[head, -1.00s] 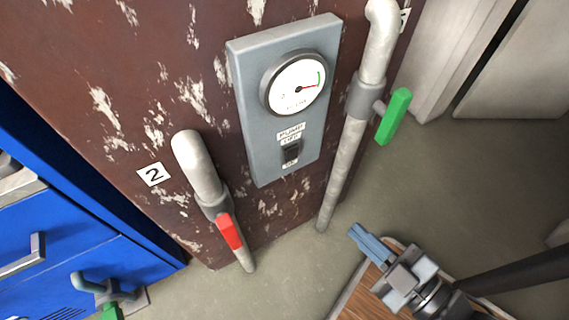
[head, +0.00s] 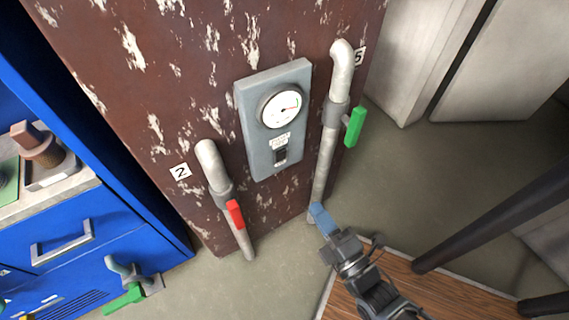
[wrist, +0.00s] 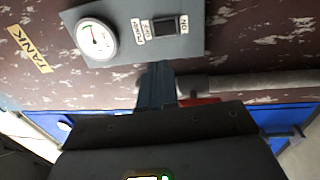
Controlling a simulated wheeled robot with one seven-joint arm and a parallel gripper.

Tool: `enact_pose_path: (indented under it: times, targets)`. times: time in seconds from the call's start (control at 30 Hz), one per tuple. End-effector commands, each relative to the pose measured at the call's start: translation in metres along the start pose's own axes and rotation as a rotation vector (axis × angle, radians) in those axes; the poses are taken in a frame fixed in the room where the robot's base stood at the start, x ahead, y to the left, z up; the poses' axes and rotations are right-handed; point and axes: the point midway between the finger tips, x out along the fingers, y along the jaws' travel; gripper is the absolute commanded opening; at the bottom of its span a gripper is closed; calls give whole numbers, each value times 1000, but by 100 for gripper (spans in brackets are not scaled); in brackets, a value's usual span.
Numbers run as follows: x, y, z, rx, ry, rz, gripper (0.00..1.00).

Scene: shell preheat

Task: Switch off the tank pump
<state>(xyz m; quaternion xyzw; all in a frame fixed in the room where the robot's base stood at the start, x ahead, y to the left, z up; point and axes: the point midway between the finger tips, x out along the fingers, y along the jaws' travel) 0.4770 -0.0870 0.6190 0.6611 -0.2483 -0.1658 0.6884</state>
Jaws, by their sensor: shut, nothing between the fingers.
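The grey pump panel (head: 259,143) is on the rusty brown tank (head: 110,70). It bears a round gauge (head: 283,107) and a black rocker switch (head: 280,156) below it. I cannot tell which side is pressed. My gripper (head: 318,212) is shut and empty, below and right of the panel in the head view. Its blue-grey fingers (wrist: 157,88) point toward the panel's edge in the wrist view, apart from the switch.
A pipe with a red-handled valve (head: 235,213) stands left of the panel, by label 2. A pipe with a green-handled valve (head: 354,127) stands right, by label 5, close to my gripper. A blue cabinet (head: 110,245) is at the left, and a wooden surface (head: 440,292) at lower right.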

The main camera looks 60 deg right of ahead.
Motion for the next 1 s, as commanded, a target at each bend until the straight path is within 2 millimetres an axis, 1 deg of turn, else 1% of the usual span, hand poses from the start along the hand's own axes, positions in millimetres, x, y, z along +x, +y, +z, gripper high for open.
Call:
enact_pose_path:
  times: [0.17,0.27,0.37,0.8,0.9,1.0]
  targets:
    - [2,0,0,1,1,0,0]
    - [9,1,0,2,1,2,0]
    - [23,1,0,3,1,3,0]
    - [107,1,0,3,2,3,0]
    - [121,1,-1,3,2,2,0]
    - [131,0,-1,3,2,1,0]
